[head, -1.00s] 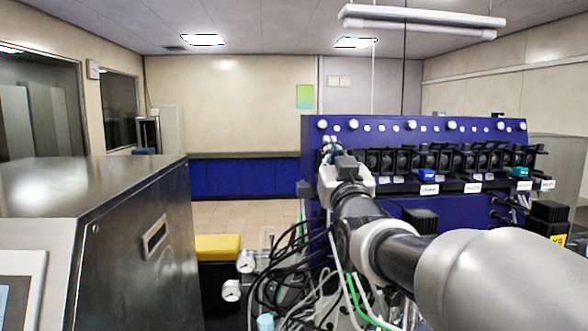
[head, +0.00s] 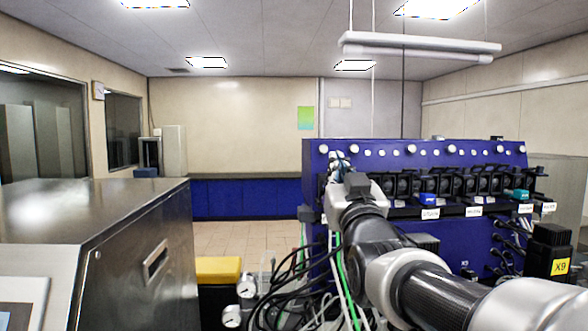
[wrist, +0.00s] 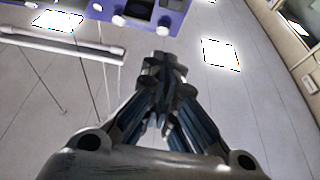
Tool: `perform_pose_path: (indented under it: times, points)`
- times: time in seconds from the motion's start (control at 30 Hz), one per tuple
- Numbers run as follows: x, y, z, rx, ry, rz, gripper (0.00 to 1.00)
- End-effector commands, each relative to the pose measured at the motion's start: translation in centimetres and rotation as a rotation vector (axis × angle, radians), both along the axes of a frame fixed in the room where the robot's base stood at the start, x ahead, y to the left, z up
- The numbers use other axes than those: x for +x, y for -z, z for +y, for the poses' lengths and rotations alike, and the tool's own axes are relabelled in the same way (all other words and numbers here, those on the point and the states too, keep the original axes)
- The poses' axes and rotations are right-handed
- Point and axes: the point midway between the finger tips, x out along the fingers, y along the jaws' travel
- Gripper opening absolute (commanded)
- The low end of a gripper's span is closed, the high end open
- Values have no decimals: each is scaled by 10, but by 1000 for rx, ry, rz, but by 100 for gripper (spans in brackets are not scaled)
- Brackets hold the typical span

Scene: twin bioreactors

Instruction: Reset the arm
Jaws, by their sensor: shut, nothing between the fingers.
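My arm (head: 383,245) reaches forward from the lower right in the head view, beside the blue bioreactor panel (head: 390,232). My gripper (wrist: 163,72) shows in the wrist view with its dark fingers together and nothing between them. Ceiling lies behind it there, and the edge of the blue panel (wrist: 172,18) shows at the top. In the head view the arm's far end overlaps the panel's left part, and the fingers are hard to make out. I cannot tell how far the gripper is from the panel.
A metal cabinet (head: 110,230) stands at the left. Black cables (head: 275,300) and white gauges (head: 246,287) crowd the space below the arm, near a yellow-topped box (head: 218,270). Open floor (head: 250,238) lies ahead. A lamp tube (head: 415,47) hangs above the panel.

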Motion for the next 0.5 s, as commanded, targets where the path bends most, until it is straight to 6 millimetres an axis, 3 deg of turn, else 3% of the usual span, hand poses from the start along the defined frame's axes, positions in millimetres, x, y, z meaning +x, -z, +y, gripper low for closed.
perform_pose_path:
  times: [0.2, 0.37, 0.5]
  points:
    - [-37, 13, 0, 0, 0, -3, 0]
    - [-49, 17, 0, 0, 0, 3, 0]
    - [-56, 40, 0, 0, 0, 99, 0]
